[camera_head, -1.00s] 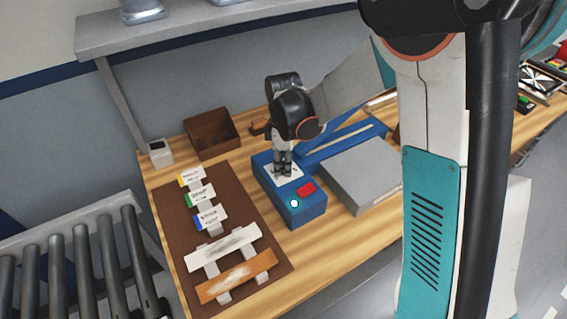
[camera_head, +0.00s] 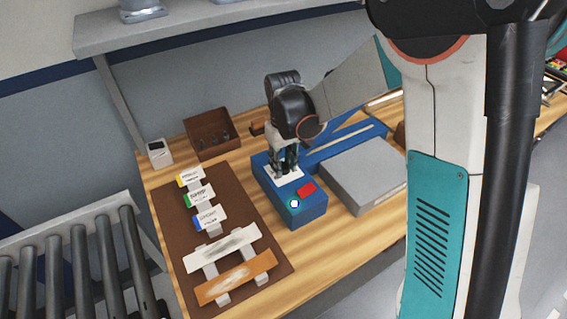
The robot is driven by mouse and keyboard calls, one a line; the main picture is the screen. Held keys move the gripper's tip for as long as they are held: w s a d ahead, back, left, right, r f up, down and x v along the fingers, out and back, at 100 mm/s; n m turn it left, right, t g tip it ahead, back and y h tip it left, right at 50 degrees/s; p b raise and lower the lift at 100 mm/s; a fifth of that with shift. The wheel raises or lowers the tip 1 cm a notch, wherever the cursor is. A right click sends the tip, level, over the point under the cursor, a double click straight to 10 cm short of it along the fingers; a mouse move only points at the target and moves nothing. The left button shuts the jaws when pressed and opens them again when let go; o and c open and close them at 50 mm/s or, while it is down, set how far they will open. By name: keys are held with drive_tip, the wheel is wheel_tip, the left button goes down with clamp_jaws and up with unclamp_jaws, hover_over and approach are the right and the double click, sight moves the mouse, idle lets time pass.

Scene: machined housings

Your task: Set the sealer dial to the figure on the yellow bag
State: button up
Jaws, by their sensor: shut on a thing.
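The blue sealer (camera_head: 305,214) stands on the wooden bench, with a white dial plate (camera_head: 289,181), a red patch (camera_head: 307,189) and a small white round spot on its top. My gripper (camera_head: 284,172) points down over the plate, shut on the dial, which its fingers hide. The dial's setting cannot be read. I cannot make out a yellow bag for certain.
A brown box (camera_head: 212,133) with small dark items and a small white device (camera_head: 158,153) stand at the back left. A grey slab (camera_head: 362,175) lies right of the sealer. White and orange strips lie on the mat (camera_head: 262,215). A roller conveyor (camera_head: 88,262) is at lower left.

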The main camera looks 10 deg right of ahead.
drive_tip(key=m, duration=0.5)
drive_tip(key=shift+m, duration=0.3)
drive_tip(key=m, duration=1)
drive_tip(key=shift+m+b, duration=0.35)
drive_tip(key=shift+m, duration=0.05)
drive_tip(key=m, duration=0.5)
drive_tip(key=shift+m, duration=0.4)
drive_tip(key=o, duration=1.1)
drive_tip(key=shift+r, duration=0.15)
